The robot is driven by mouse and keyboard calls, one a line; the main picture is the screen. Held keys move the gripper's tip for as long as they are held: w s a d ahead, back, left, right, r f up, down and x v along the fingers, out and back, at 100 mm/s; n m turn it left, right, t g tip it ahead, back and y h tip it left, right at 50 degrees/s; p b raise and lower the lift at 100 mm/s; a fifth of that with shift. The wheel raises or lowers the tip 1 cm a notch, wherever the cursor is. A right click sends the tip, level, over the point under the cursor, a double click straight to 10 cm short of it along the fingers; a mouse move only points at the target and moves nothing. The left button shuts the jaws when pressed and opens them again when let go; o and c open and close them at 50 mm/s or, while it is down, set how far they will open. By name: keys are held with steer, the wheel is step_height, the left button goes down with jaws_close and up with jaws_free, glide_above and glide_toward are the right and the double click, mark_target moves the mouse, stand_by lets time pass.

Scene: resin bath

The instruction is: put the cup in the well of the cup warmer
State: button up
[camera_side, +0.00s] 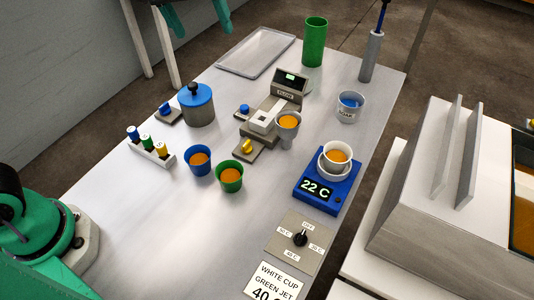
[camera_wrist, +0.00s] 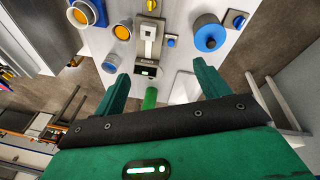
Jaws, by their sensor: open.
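The white cup (camera_side: 346,152) holds orange liquid and stands upright on the blue cup warmer (camera_side: 312,204), inside a pale ring. I cannot tell how deep it sits. The warmer's display reads 22 C. Both show at the top left edge of the wrist view, the cup (camera_wrist: 71,20) on the warmer (camera_wrist: 99,10). A blue cup (camera_side: 199,175) and a green cup (camera_side: 230,185), both with orange liquid, stand on the table. My gripper (camera_side: 204,30) is open, high at the top left of the side view. Its fingers (camera_wrist: 160,72) hold nothing in the wrist view.
A dial plate (camera_side: 281,242) and a sign reading WHITE CUP, GREEN JET lie near the warmer.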

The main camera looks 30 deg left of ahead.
steer(key=s+a+f+m+t, duration=0.1)
steer(key=s+a+f+m, duration=0.1)
steer(key=s+a, duration=0.5)
steer(key=s+a+f+m+t+y, duration=0.1)
steer(key=s+a+f, duration=0.4)
steer(key=s, duration=0.5)
steer(key=shift+s+a+m+t, duration=0.4)
steer(key=shift+a+m, duration=0.2)
steer(key=shift+a, duration=0.3)
